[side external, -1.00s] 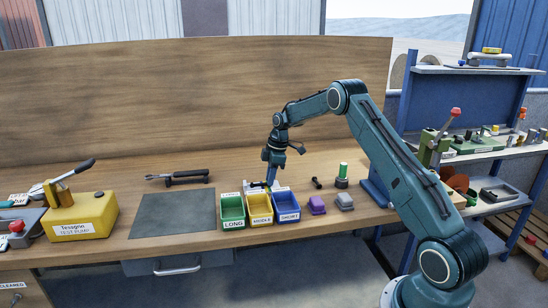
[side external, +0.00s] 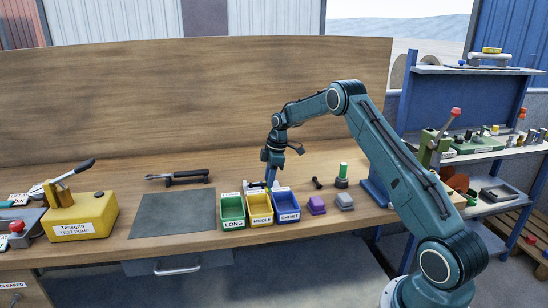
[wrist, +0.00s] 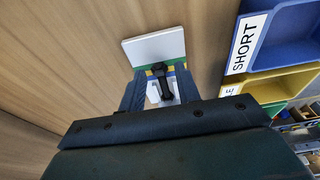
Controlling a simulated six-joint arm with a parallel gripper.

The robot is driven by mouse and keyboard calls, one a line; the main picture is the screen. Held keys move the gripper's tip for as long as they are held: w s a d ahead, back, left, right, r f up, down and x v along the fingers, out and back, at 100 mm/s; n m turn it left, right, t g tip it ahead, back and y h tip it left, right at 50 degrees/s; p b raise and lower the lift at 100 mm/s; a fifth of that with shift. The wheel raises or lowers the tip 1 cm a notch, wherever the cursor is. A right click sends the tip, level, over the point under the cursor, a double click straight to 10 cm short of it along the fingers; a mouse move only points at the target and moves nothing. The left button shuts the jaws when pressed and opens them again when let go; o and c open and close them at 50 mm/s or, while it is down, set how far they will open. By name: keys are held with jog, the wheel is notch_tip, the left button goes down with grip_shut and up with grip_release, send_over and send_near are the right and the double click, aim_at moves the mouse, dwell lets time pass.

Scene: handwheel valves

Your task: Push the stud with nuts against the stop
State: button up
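The stud with nuts (wrist: 163,82) is dark and lies on a white gauge with green, yellow and blue bands (wrist: 180,68), seen in the wrist view. One end of the stud is close to an upright white plate (wrist: 154,47), which looks like the stop; I cannot tell whether they touch. My gripper (wrist: 162,88) is open, with one finger on each side of the stud and white showing in the gaps. In the side external view my gripper (side external: 271,183) points down behind the bins, and the stud cannot be made out there.
Green (side external: 232,211), yellow (side external: 260,208) and blue (side external: 287,207) bins stand in front of my gripper. To the right are a small dark bolt-like piece (side external: 317,183), a green-topped cylinder (side external: 342,173), and purple (side external: 317,205) and grey (side external: 345,201) blocks. A dark mat (side external: 173,213) lies left.

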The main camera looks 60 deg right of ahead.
jog(key=shift+r, duration=0.15)
jog(key=shift+r, duration=3.4)
